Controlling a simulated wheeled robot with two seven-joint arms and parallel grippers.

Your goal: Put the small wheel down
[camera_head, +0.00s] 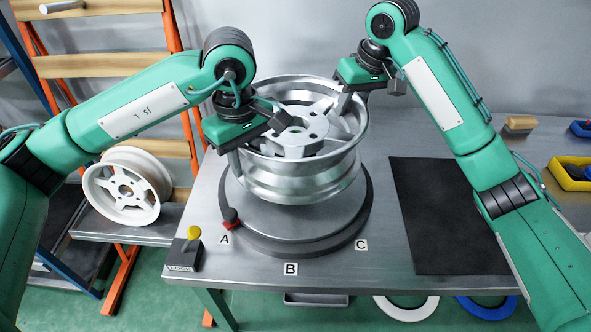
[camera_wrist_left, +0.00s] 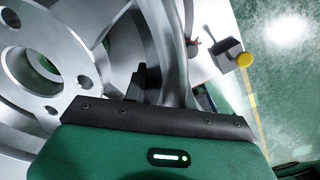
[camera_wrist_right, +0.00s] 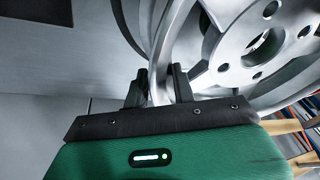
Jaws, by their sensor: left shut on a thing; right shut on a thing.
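The silver wheel (camera_head: 305,178) is held face up over the round turntable (camera_head: 262,240), between my two grippers. My left gripper (camera_head: 242,150) is shut on the wheel's left rim; in the left wrist view the wheel (camera_wrist_left: 40,75) fills the left side, and one dark finger shows against it. My right gripper (camera_head: 346,98) is shut on the far right rim; the right wrist view shows the rim (camera_wrist_right: 165,60) between its two dark fingers. The wheel looks level. I cannot tell surely whether its underside touches the turntable's plate.
A white wheel (camera_head: 125,190) leans on the rack at left. A red-based knob (camera_head: 230,218) and a yellow button box (camera_head: 190,245) sit by the turntable's left edge. Labels A, B and C mark the table front. A dark mat (camera_head: 440,215) lies bare at right.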

